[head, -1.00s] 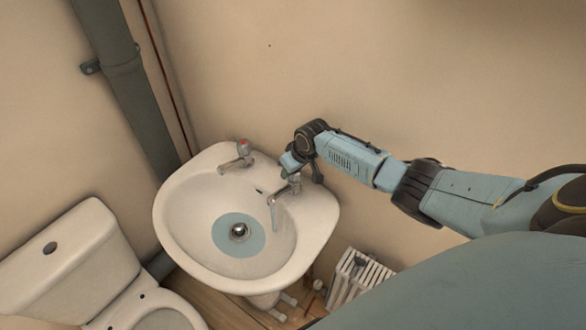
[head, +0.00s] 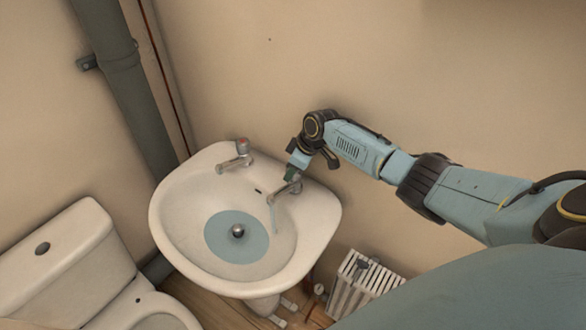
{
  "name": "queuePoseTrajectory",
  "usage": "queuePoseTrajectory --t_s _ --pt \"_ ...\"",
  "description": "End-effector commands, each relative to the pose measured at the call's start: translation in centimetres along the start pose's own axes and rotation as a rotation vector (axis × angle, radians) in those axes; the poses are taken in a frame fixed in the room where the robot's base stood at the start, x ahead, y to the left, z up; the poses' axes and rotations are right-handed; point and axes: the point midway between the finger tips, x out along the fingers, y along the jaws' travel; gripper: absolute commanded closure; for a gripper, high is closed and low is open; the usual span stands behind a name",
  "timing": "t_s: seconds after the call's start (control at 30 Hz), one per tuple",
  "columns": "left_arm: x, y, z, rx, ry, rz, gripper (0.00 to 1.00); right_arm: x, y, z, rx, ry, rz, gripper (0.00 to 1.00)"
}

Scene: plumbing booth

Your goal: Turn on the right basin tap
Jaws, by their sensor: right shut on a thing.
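The white basin (head: 180,235) hangs at the wall with two chrome taps on its back rim. The left tap (head: 238,157) has a red mark on its head. The right tap (head: 284,190) has its spout over the bowl, and a thin stream of water (head: 273,216) runs from it. My right gripper (head: 292,174) is above the right tap, shut on the tap's head, which it mostly hides. Pale blue water (head: 222,238) lies around the drain in the bowl. My left gripper is not in view.
A white toilet (head: 70,262) stands left of the basin. A grey-green pipe (head: 125,80) runs down the wall behind. A white radiator (head: 365,285) is low at the right of the basin. The wall above the taps is bare.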

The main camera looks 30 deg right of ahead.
Motion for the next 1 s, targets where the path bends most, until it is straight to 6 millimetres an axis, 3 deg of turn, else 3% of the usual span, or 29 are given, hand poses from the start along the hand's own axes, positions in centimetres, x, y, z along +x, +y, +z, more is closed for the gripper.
queuePoseTrajectory --t_s 0.3,0.33,0.47,0.77,1.0 --pt "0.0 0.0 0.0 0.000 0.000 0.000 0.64 0.0 0.0 0.1 0.000 -0.003 -0.001 0.80" --pt "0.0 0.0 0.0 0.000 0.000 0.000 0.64 0.0 0.0 0.1 0.000 -0.003 -0.001 0.53" --pt "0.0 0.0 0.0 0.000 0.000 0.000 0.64 0.0 0.0 0.1 0.000 -0.003 -0.001 0.36" --pt "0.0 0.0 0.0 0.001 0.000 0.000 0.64 -0.1 0.0 0.0 0.000 -0.001 0.000 0.35" --pt "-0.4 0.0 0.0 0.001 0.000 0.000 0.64 -3.1 0.1 -1.3 -0.002 0.002 0.003 0.35"
